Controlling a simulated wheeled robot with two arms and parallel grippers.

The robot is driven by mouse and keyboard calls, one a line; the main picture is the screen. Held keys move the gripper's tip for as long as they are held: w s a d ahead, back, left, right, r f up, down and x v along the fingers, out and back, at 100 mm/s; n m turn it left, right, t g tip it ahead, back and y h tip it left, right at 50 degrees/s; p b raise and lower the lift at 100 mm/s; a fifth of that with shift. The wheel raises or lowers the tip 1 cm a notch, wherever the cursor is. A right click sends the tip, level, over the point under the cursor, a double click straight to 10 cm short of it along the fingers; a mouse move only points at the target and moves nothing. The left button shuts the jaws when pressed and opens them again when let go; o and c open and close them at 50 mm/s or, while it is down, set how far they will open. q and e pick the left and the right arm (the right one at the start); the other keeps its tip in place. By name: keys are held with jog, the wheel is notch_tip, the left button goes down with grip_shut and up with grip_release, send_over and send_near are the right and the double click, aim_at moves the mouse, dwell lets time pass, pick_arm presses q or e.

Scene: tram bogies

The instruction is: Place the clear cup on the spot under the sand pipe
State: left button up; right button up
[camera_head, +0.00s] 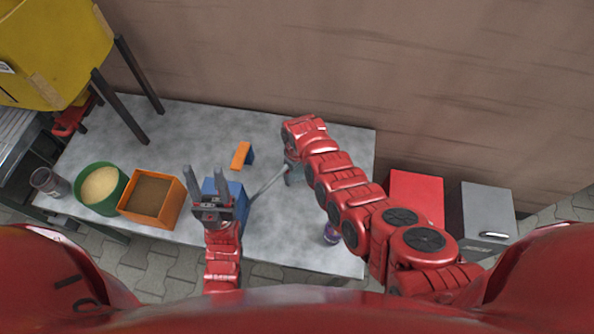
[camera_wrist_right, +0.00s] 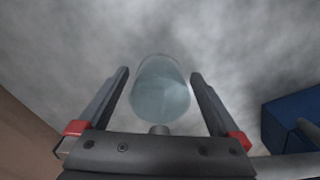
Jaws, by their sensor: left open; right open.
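The clear cup (camera_wrist_right: 160,88) stands between the spread fingers of my right gripper (camera_wrist_right: 160,85) in the right wrist view, with a gap on both sides. In the head view my right gripper (camera_head: 291,168) is over the grey table, and the cup is mostly hidden by it. My left gripper (camera_head: 207,183) is open and empty, with fingers pointing up the picture, beside a blue block (camera_head: 236,205). A thin grey rod (camera_head: 268,184) runs from near the block toward my right gripper. I cannot tell whether this rod is the sand pipe. The spot is not identifiable.
On the table (camera_head: 200,125) stand a green bowl of sand (camera_head: 80,200), an orange box (camera_head: 163,219), a dark cup (camera_head: 48,181), an orange bracket (camera_head: 240,155) and a purple item (camera_head: 330,233). A yellow tank (camera_head: 50,45) on legs rises at left. Red (camera_head: 418,192) and grey (camera_head: 487,205) boxes stand right.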

notch_tip(320, 180, up, 12)
jog(key=shift+r+b, duration=0.1)
jog(key=shift+b, duration=0.65)
